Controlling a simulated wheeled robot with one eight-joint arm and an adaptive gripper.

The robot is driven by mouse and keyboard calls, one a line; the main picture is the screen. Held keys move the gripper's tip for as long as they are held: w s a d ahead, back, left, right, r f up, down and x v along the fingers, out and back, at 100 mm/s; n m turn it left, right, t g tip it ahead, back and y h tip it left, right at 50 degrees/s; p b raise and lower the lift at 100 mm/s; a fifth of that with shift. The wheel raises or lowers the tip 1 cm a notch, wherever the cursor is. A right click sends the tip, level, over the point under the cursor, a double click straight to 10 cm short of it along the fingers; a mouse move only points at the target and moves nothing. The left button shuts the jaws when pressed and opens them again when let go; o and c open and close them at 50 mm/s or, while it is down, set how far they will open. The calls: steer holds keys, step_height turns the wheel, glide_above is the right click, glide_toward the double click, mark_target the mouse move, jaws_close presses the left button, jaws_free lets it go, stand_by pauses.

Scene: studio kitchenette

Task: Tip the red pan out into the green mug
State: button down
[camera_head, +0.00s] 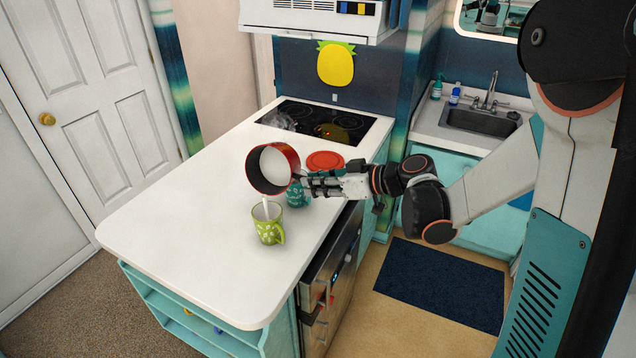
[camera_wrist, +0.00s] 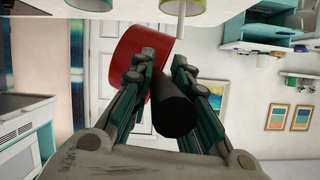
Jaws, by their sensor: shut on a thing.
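The red pan (camera_head: 259,179) is held in the air over the white counter, tipped on its side with its pale inside showing. A thin white stream (camera_head: 265,206) runs from its lower rim down into the mouth of the green mug (camera_head: 266,233). The mug stands upright on the counter, patterned, handle to the right. My gripper (camera_head: 308,184) is shut on the pan's handle, to the right of the pan. In the wrist view the dark handle (camera_wrist: 176,108) lies between the fingers, with the red pan wall (camera_wrist: 138,58) beyond. The mug's inside is hidden.
A teal patterned mug (camera_head: 297,194) stands just behind the green mug, partly hidden by the pan and gripper. A flat round red thing (camera_head: 325,161) lies behind my gripper. The black cooktop (camera_head: 325,121) is at the back. The counter's left side (camera_head: 170,222) is clear.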

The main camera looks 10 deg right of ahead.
steer(key=shift+s+a+f+n+t+h+b, duration=0.15)
steer(key=shift+s+a+f+n+t+b, duration=0.15)
steer(key=shift+s+f+n+t+b, duration=0.4)
steer(key=shift+s+a+f+n+t+h+b, duration=0.1)
steer(key=shift+s+a+f+n+h+b, duration=0.3)
steer(key=shift+b, duration=0.6)
steer(key=shift+f+n, duration=0.15)
steer(key=shift+n, duration=0.25)
steer(key=shift+t+b, duration=0.35)
steer(key=shift+t, duration=0.05)
stand_by(1.1)
